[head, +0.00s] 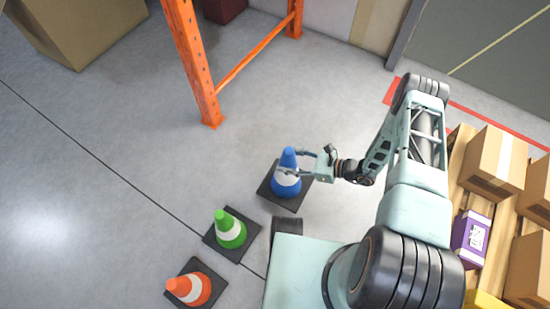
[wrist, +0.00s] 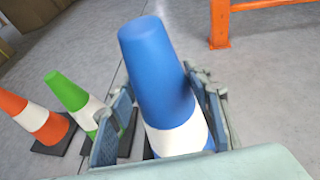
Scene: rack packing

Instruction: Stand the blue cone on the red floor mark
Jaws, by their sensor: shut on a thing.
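The blue cone (head: 287,177) has a white band and a dark square base, and stands upright or nearly so in the head view. My gripper (head: 290,163) reaches it from the right and is shut on it, with a finger on each side. In the wrist view the blue cone (wrist: 160,75) rises between the two fingers, and its base is mostly hidden. I cannot tell whether the base touches the floor. Part of a red floor marking (head: 391,91) shows behind my arm at the upper right; my arm hides some of it.
A green cone (head: 230,230) and an orange cone (head: 192,287) stand in a row to the lower left. An orange rack frame (head: 198,75) stands at the top. A pallet with cardboard boxes (head: 494,160) is at the right. The floor between rack and arm is clear.

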